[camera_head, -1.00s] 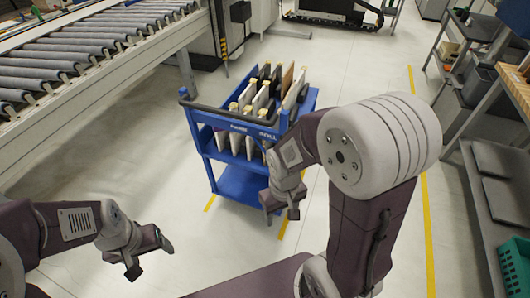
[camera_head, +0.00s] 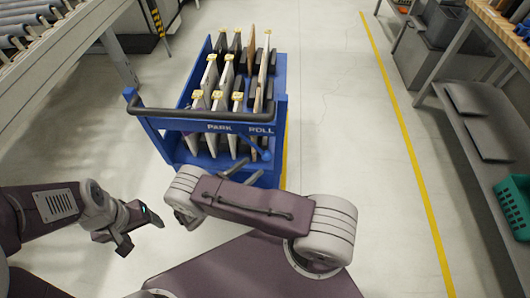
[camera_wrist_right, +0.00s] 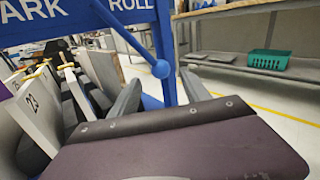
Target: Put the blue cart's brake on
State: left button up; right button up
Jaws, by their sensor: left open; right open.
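The blue cart (camera_head: 180,140) stands in front of me, with a black push handle and a front panel lettered PARK on the left and ROLL on the right. A blue lever with a round knob (camera_wrist_right: 161,69) hangs below the panel on the ROLL side; its knob also shows in the head view (camera_head: 266,156). My right gripper (camera_head: 237,170) is open just below the panel. In the right wrist view its fingers (camera_wrist_right: 160,96) stand either side of the line to the knob, which appears beyond them, not gripped. My left gripper (camera_head: 142,231) is open and empty, left of the cart's front.
Upright panels (camera_head: 229,80) with yellow-topped edges fill the cart. A roller conveyor (camera_head: 35,60) stands at left. A shelf bench (camera_head: 480,130) with a green basket (camera_head: 514,205) stands at right. The floor between cart and bench is clear.

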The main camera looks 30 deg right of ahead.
aim_at(263, 158)
jog(key=p+x, duration=0.1)
jog(key=x, duration=0.7)
jog(key=shift+d+f, duration=0.1)
jog(key=shift+d, duration=0.05)
jog(key=shift+c, duration=0.3)
grip_shut()
dwell(0.8)
